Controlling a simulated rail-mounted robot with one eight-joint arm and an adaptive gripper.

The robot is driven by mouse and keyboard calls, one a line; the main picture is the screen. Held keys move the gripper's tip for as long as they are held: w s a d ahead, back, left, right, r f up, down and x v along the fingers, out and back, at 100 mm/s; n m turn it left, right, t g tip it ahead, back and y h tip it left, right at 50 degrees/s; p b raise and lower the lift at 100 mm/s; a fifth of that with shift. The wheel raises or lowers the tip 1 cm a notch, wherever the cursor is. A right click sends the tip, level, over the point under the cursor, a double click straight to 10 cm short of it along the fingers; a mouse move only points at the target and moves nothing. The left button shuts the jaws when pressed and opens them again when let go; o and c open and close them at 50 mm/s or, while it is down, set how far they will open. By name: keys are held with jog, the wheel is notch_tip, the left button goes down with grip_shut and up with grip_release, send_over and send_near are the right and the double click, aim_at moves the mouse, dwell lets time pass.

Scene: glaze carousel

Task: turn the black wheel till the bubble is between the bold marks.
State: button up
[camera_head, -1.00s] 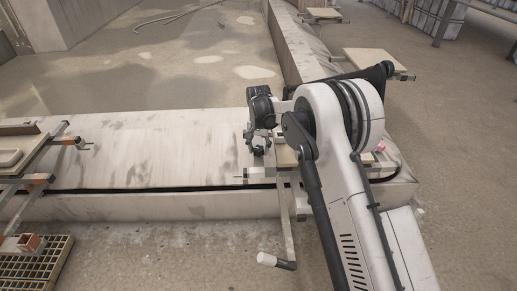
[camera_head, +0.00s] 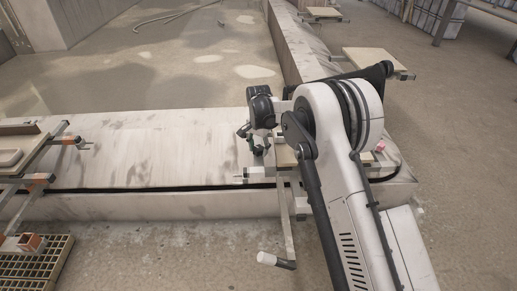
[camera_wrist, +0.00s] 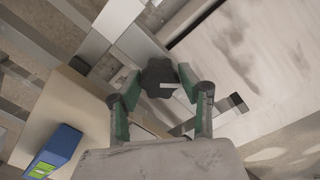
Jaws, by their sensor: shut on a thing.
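The black wheel (camera_wrist: 158,72) is a dark lobed knob with a pale mark, near the middle of the wrist view. My gripper (camera_wrist: 158,83) has its two green-padded fingers on either side of the wheel and is shut on it. In the head view my gripper (camera_head: 256,141) is low at the near edge of the pale slab, and I cannot make out the wheel there. A blue device with a bright green face (camera_wrist: 44,166) lies at the lower left of the wrist view. No bubble or bold marks can be made out.
The wheel sits by a metal bar and a wooden board (camera_wrist: 92,112). The long pale slab (camera_head: 160,150) is mostly bare. A clamped board frame (camera_head: 30,150) and a yellow grating (camera_head: 35,262) are at the left. A small pink object (camera_head: 380,146) is beside my arm.

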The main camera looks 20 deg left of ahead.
aim_at(259, 147)
jog(key=o, duration=1.1)
jog(key=shift+o, duration=0.2)
notch_tip(259, 147, up, 12)
jog(key=shift+r, duration=0.1)
